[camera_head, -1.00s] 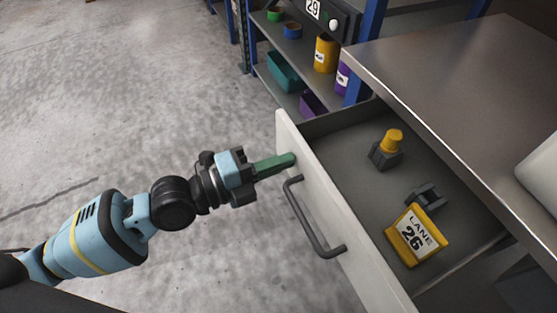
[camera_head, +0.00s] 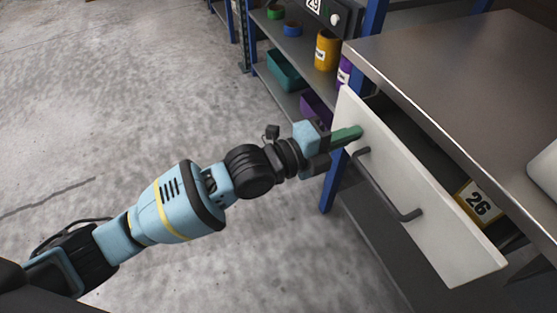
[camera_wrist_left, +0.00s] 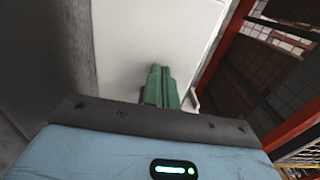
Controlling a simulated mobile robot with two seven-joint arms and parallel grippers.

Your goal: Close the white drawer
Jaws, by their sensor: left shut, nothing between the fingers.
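The white drawer (camera_head: 430,215) is part-way out under the metal worktop, its front panel facing my left arm. A dark bar handle (camera_head: 388,188) runs along the panel. My left gripper (camera_head: 348,136) is shut and empty, its green fingers at the panel's far upper end, beyond the handle; they appear to touch it. In the left wrist view the green fingers (camera_wrist_left: 161,88) are together against the white panel (camera_wrist_left: 150,40). My right gripper is not in view.
The metal worktop (camera_head: 470,60) overhangs the drawer. A shelf rack behind holds a teal bin (camera_head: 286,70), a yellow canister (camera_head: 327,50) and a purple bin (camera_head: 316,106). A blue post (camera_head: 330,185) stands below the drawer's far end. The concrete floor at left is clear.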

